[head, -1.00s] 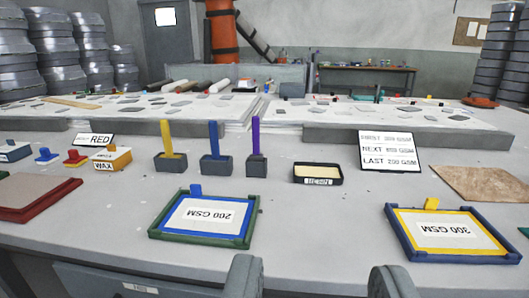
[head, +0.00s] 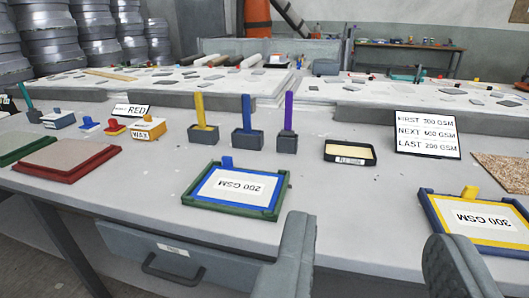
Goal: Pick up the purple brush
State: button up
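The purple brush (head: 288,110) stands upright in a small dark grey holder (head: 287,143) on the grey bench. Only its purple handle shows above the holder; its lower end is hidden inside. My gripper (head: 368,240) is at the bottom of the view, its two grey fingers spread apart with nothing between them. The gripper is nearer the camera than the brush, lower in the picture and to its right, and it touches nothing that I can see.
Blue (head: 246,112) and yellow (head: 200,108) brushes stand in matching holders left of the purple one. A shallow black tray (head: 350,153) is to its right. A green-framed 200 GSM board (head: 234,188) lies in front. A sign (head: 427,134) stands at right.

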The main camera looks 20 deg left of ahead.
aim_at(287, 131)
jog(key=i+j, duration=0.2)
jog(key=i, duration=0.2)
jog(key=i+j, duration=0.2)
jog(key=i, duration=0.15)
jog(key=i+j, duration=0.2)
jog(key=i, duration=0.2)
